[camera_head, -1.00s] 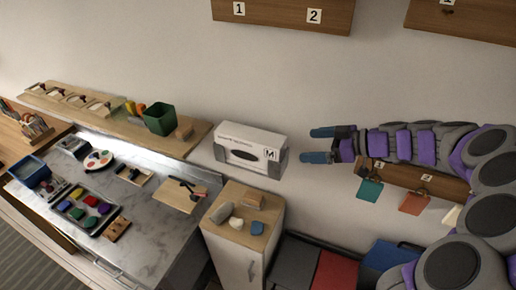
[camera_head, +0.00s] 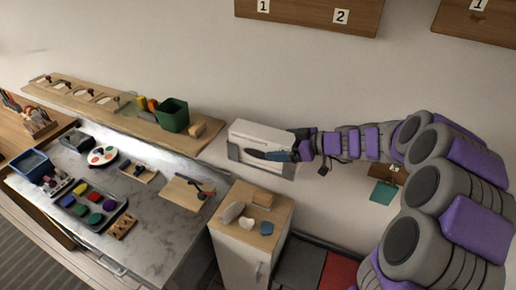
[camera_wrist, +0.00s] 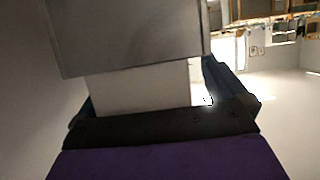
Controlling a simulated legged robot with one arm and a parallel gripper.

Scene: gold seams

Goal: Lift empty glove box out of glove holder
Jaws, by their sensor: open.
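The white glove box (camera_head: 262,131) sits in a grey glove holder (camera_head: 234,153) on the wall. My gripper (camera_head: 275,145) is open at the right end of the box. One blue finger lies across the box's front and the other is near its upper right back edge. In the wrist view, the grey holder (camera_wrist: 130,40) fills the top, and the white box (camera_wrist: 140,90) shows below it, between the spread fingers of my gripper (camera_wrist: 150,98). The fingertips are partly hidden there, and I cannot tell whether they touch the box.
Below stands a small cabinet (camera_head: 240,258) with a wooden top holding several small objects. A wooden shelf with a green bin (camera_head: 173,115) is at left, above a marble counter (camera_head: 150,235). A numbered wooden board (camera_head: 310,12) hangs above. The wall above the box is clear.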

